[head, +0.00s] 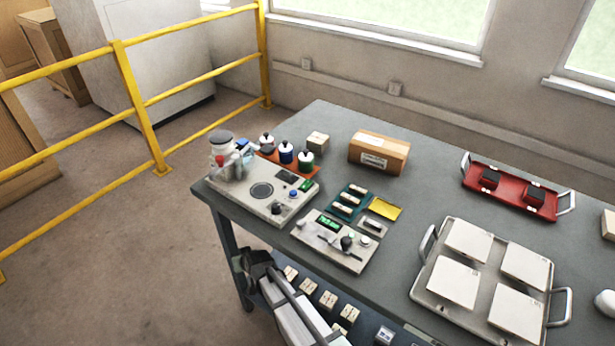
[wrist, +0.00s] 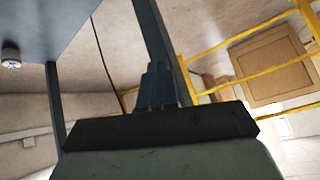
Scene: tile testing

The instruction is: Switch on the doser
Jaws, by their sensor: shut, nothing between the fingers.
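A light bench device (head: 262,200) stands at the table's left end in the head view. It carries a clear jar with a grey lid, a dark round plate, a small dark screen and knobs; I take it to be the doser, but no label is readable. Beside it, a second light device (head: 330,243) has a lit green display, a dark knob and a pale button. My gripper (wrist: 158,72) is shut and empty in the wrist view. In the head view my arm is at the table's front left edge, its dark end near the table leg, apart from both devices.
The grey table (head: 330,130) has its left front corner close to my arm. Small bottles on an orange tray (head: 268,157), a cardboard box (head: 378,152), a red tray (head: 512,190) and a tile tray (head: 435,295) stand on it. A yellow railing (head: 140,105) runs at the left.

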